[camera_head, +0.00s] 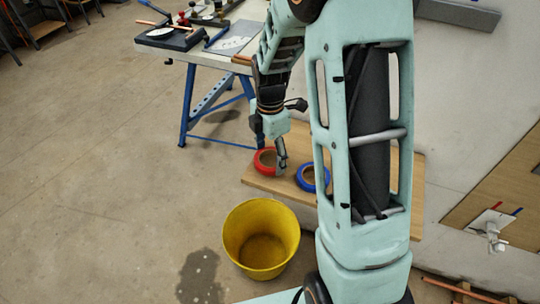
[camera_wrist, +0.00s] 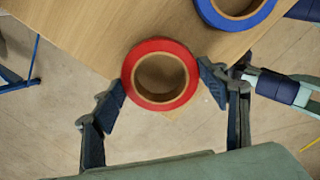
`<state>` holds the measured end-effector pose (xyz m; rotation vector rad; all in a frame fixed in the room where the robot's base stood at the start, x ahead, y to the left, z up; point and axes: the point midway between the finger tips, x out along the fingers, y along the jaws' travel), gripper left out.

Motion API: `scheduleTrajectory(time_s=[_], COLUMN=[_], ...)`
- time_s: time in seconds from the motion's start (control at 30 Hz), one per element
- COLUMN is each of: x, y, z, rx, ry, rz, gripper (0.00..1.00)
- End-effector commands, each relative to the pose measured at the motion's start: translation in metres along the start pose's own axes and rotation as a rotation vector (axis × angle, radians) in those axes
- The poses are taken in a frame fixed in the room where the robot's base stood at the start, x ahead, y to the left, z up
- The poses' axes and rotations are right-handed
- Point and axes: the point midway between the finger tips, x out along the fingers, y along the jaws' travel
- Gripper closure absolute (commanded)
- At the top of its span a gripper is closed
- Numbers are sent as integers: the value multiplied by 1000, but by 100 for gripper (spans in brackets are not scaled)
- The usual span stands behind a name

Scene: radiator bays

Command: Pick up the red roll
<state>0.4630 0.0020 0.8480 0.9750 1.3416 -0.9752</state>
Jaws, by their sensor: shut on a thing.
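The red roll (camera_head: 257,161) is a ring of tape with a tan core, at the front left edge of a wooden board (camera_head: 376,230). In the wrist view the red roll (camera_wrist: 160,45) sits between the two fingers of my gripper (camera_wrist: 163,86), with a fingertip against each side. My gripper (camera_head: 279,156) is shut on it from above. In the wrist view the roll overlaps the board's edge; I cannot tell whether it still touches the board. The gripper hides part of it in the head view.
A blue roll (camera_head: 303,182) lies on the board right of the red one; it also shows in the wrist view (camera_wrist: 215,20). A yellow bucket (camera_head: 241,252) stands on the floor in front. A workbench with tools and blue legs (camera_head: 187,105) is behind. Floor at left is clear.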

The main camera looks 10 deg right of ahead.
Motion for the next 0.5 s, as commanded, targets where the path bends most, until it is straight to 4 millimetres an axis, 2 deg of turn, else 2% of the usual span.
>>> scheduleTrajectory(time_s=[0.17,0.4,0.5], x=[-31,-85,-94], y=[-3,-47,-72], z=[0,-1,-2], rx=[1,2,3], ry=[0,-1,-1], rz=[1,2,0], gripper=[57,57,57])
